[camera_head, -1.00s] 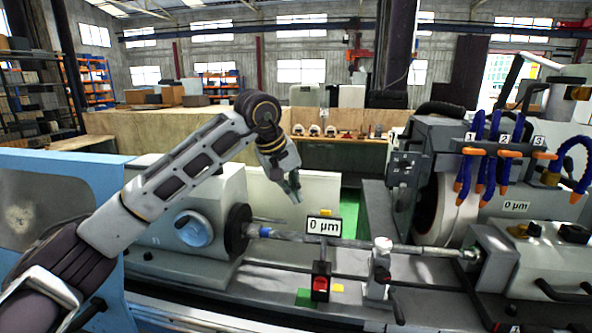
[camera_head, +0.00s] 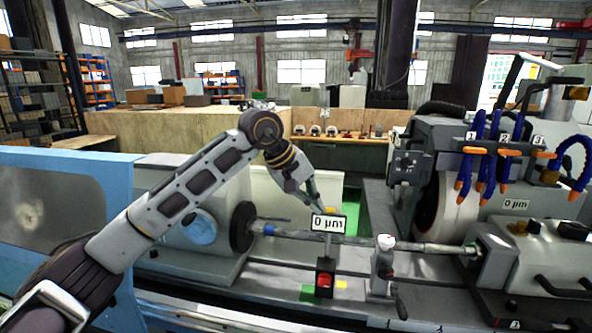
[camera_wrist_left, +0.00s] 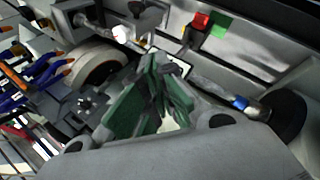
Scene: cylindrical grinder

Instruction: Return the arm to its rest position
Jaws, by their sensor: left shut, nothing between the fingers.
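My left arm reaches in from the left in the head view, bent at a dark-ringed joint. Its gripper (camera_head: 315,198) points down and right, shut and empty, just above and behind the "0 µm" display (camera_head: 328,223). In the left wrist view the gripper's green-and-grey fingers (camera_wrist_left: 157,88) are together with no object between them. A gap between the gripper and the display cannot be judged. My right gripper is not in view.
The grinder's workpiece shaft (camera_head: 365,240) runs horizontally just below the gripper. The chuck (camera_head: 242,227) is at left, the grinding wheel (camera_head: 440,210) at right. Blue-and-orange coolant hoses (camera_head: 495,150) stand at upper right. A wooden bench (camera_head: 190,130) lies behind.

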